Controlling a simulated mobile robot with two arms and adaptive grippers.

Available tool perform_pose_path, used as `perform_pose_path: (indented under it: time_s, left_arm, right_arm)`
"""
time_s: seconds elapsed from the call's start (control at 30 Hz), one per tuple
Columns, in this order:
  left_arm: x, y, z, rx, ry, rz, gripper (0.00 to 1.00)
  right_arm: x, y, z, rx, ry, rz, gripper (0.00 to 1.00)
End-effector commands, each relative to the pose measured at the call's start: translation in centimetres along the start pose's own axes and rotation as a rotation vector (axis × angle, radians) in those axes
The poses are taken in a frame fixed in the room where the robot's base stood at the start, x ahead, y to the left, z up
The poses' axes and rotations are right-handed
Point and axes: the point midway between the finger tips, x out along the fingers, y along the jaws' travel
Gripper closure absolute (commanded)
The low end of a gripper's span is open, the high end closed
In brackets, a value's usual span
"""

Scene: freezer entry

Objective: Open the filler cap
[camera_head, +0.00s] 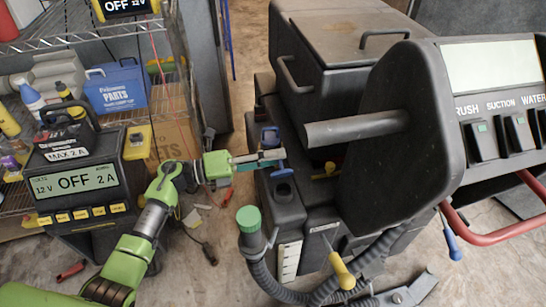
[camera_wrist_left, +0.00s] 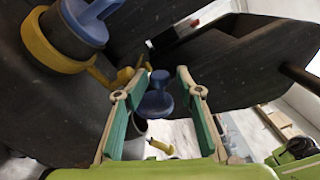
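A blue filler cap (camera_head: 282,172) stands at the dark mouth of the filler neck (camera_head: 285,194) on the black machine's left side. It looks tilted up, with the dark opening showing below it. My left gripper (camera_head: 268,156) is just above the cap. In the left wrist view the gripper (camera_wrist_left: 157,76) is open, and the blue cap (camera_wrist_left: 157,100) shows between the green fingers with gaps on both sides. The neck's dark opening (camera_wrist_left: 137,127) shows partly behind the left finger.
Another blue cap (camera_head: 270,137) stands just behind; the wrist view shows a blue cap in a yellow ring (camera_wrist_left: 82,24). A green-capped hose (camera_head: 248,217) and yellow handle (camera_head: 341,272) are in front. A charger (camera_head: 77,180) and shelf stand left.

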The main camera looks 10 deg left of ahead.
Motion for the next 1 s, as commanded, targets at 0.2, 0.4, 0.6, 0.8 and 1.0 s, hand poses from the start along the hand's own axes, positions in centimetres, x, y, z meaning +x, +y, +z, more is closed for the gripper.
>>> perform_pose_path:
  time_s: [0.2,0.4,0.6,0.8,1.0]
  left_arm:
    - [-2.6,0.2,-0.1,0.000,0.000,0.008,0.65]
    - [-5.7,0.1,-0.1,-0.001,0.002,0.006,0.65]
    - [-7.5,0.0,-0.1,0.000,0.001,0.002,0.65]
    - [-7.9,-0.1,-0.1,0.000,0.001,-0.001,0.65]
    - [-7.9,-0.1,0.0,-0.002,-0.002,-0.001,0.81]
  right_arm:
    - [0.0,0.0,0.0,0.000,0.000,0.000,0.60]
    - [0.0,0.0,0.0,0.000,0.000,0.000,0.60]
    - [0.0,0.0,0.0,0.000,-0.001,0.000,0.60]
    - [0.0,0.0,0.1,0.000,-0.001,0.000,0.60]
    - [0.0,0.0,0.1,0.000,-0.001,0.000,0.60]
